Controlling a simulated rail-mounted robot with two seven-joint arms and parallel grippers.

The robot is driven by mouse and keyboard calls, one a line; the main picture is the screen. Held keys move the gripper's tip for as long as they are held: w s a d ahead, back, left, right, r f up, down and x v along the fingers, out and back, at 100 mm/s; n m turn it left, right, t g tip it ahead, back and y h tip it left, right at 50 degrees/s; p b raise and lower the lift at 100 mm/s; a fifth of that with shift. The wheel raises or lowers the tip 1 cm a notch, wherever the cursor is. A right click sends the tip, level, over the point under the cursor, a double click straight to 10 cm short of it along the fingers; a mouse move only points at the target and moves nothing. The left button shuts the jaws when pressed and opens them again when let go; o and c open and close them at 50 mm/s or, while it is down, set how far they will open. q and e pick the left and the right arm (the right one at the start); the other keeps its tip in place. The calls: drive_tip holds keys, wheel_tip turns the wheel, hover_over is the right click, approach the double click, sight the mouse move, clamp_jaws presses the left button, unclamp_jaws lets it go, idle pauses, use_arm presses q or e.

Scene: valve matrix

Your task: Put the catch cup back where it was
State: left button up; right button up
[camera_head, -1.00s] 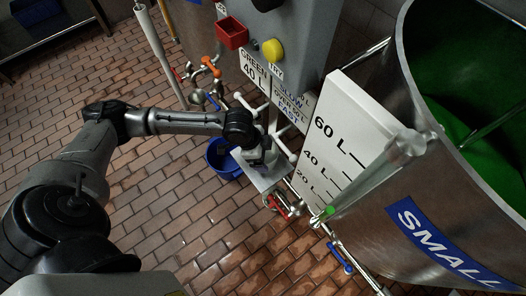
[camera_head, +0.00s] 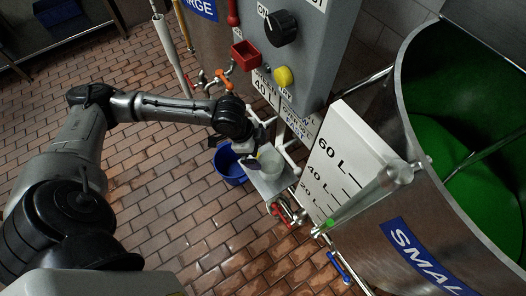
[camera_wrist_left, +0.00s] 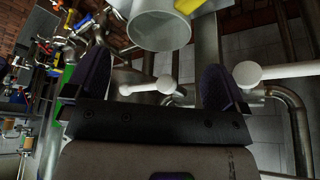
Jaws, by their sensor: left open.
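The catch cup (camera_head: 271,162) is a small, pale, translucent cup standing on a grey plate (camera_head: 268,186) in front of the grey control cabinet. My left gripper (camera_head: 256,146) is beside the cup's left side in the head view; its fingers are small and partly hidden there. In the left wrist view the cup (camera_wrist_left: 160,32) shows at the top with its round opening visible. It lies beyond the two dark, spread fingers of the left gripper (camera_wrist_left: 158,78), with nothing between them. My right gripper is out of view.
A blue bucket (camera_head: 229,165) stands on the tiled floor left of the plate. White-knobbed valve handles (camera_head: 281,136) and pipes sit close behind. A red-handled valve (camera_head: 281,212) is below the plate. The large SMALL tank (camera_head: 408,205) with its litre scale (camera_head: 329,167) blocks the right.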

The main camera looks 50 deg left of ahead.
use_arm(q)
drive_tip(key=s+d+f+n+t, duration=0.1)
drive_tip(key=s+d+f, duration=0.15)
drive_tip(key=d, duration=0.35)
drive_tip(key=s+d+f+t, duration=0.1)
drive_tip(key=s+d+f, duration=0.1)
drive_tip(key=s+d, duration=0.25)
drive_tip(key=s+a+f+n+g+y, duration=0.1)
drive_tip(key=s+a+f+n+y, duration=0.2)
drive_tip(key=s+n, duration=0.4)
drive_tip(key=shift+s, duration=1.8)
drive_tip(key=shift+f, duration=0.1)
